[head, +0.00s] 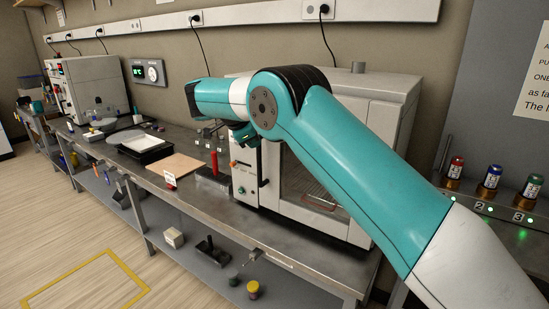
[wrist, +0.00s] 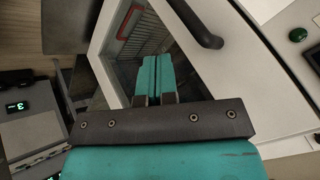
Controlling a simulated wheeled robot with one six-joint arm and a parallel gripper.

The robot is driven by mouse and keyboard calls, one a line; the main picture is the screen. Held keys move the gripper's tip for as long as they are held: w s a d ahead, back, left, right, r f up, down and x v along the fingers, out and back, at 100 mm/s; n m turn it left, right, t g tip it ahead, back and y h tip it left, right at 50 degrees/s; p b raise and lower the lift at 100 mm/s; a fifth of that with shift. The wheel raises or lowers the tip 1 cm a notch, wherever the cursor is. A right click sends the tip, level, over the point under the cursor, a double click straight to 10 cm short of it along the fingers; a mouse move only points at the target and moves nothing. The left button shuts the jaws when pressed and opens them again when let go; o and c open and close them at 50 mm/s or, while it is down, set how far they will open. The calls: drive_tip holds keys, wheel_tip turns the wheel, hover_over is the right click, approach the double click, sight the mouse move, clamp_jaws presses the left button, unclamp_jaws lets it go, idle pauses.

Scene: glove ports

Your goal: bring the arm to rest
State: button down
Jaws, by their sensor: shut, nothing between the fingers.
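My arm, teal and white, reaches in from the right of the head view and bends in front of the white oven (head: 382,115). My gripper (wrist: 158,72) shows in the wrist view with its two teal fingers together and nothing between them. It points toward the oven's glass door (wrist: 140,45); the gap to the glass is hard to judge. In the head view the bent arm hides most of the gripper.
The black door handle (wrist: 196,24) is close to the fingers in the wrist view. The steel bench (head: 205,185) carries a red cylinder (head: 214,162), a wooden board (head: 174,166) and a black tray (head: 145,148). Colored canisters (head: 490,180) stand at right. The floor at left is open.

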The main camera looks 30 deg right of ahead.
drive_tip(key=s+a+r+n+y+p, duration=0.1)
drive_tip(key=s+a+r+n, duration=0.15)
drive_tip(key=r+n, duration=0.2)
drive_tip(key=s+a+r+n+y+p, duration=0.1)
drive_tip(key=s+a+r+n+p, duration=0.15)
drive_tip(key=r, duration=0.35)
drive_tip(key=s+a+f+n+g+y, duration=0.1)
drive_tip(key=s+a+n+y, duration=0.2)
drive_tip(key=s+n, duration=0.4)
drive_tip(key=s+a+f+n+g+y+b, duration=0.1)
drive_tip(key=s+n, duration=0.6)
drive_tip(key=s, duration=1.3)
drive_tip(key=s+a+f+n+g+y, duration=0.1)
drive_tip(key=s+a+f+n+y, duration=0.2)
drive_tip(key=s+n, duration=0.4)
drive_tip(key=s+a+y, duration=0.1)
drive_tip(key=s+a, duration=0.1)
drive_tip(key=s, duration=0.4)
drive_tip(key=shift+s+g+y, duration=0.3)
drive_tip(key=shift+s, duration=0.05)
drive_tip(key=shift+a, duration=0.1)
